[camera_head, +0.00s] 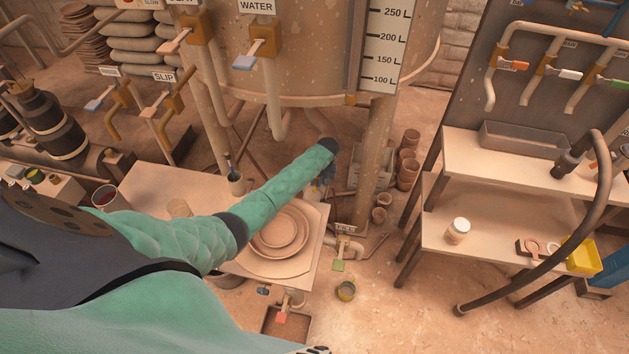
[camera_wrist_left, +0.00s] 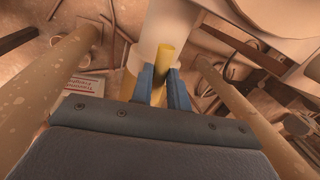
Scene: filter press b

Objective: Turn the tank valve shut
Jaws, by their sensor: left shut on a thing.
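The big speckled tank (camera_head: 310,45) stands at the top centre of the head view, with a litre scale on its side. My left arm reaches under it, and my left gripper (camera_head: 322,180) points down there, small and partly hidden by the forearm. In the left wrist view, the blue fingers of my left gripper (camera_wrist_left: 165,88) are on both sides of a yellow valve handle (camera_wrist_left: 164,62) and shut on it. The handle is beside a thick pale pipe (camera_wrist_left: 170,25) with a yellow-brown fitting. The valve body is mostly hidden.
A pale table with stacked round plates (camera_head: 278,232) lies under my left forearm. A tank leg (camera_head: 376,165) stands just right of the gripper. A shelf bench (camera_head: 490,235) with a jar and yellow box is at the right. Other pipes and coloured valves hang around.

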